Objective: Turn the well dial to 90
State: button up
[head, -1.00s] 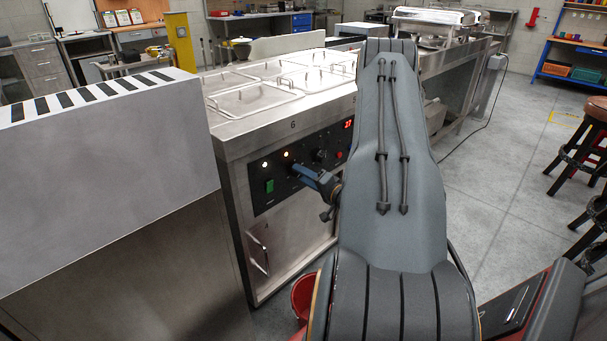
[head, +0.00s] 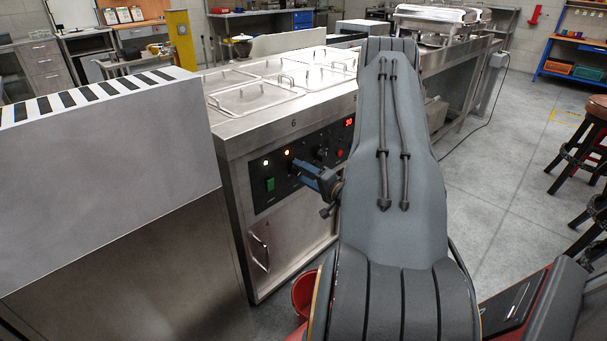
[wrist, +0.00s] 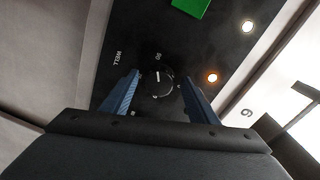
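The well dial (wrist: 160,86) is a small dark knob with a white pointer line, near the middle of the wrist view. White lettering "WELL" and a number stand beside it on the black control panel (wrist: 165,35). My gripper (wrist: 160,79) has its two blue fingers on either side of the dial, with gaps visible between fingers and knob. In the head view, my gripper (head: 297,166) is at the panel front and hides the dial. The red display (head: 349,122) on the panel seems to read 30.
The panel also has a green switch (head: 270,184), a lit white lamp (head: 266,162), an orange lamp (head: 287,153) and a red button (head: 340,153). A grey cabinet block (head: 110,150) stands close on the left. A red bucket (head: 304,294) is on the floor below.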

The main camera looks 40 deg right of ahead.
jog(key=s, duration=0.7)
jog(key=shift+s+d+r+b, duration=0.2)
jog(key=shift+s+r+b, duration=0.05)
jog(key=shift+s+b, duration=0.2)
dwell(0.4)
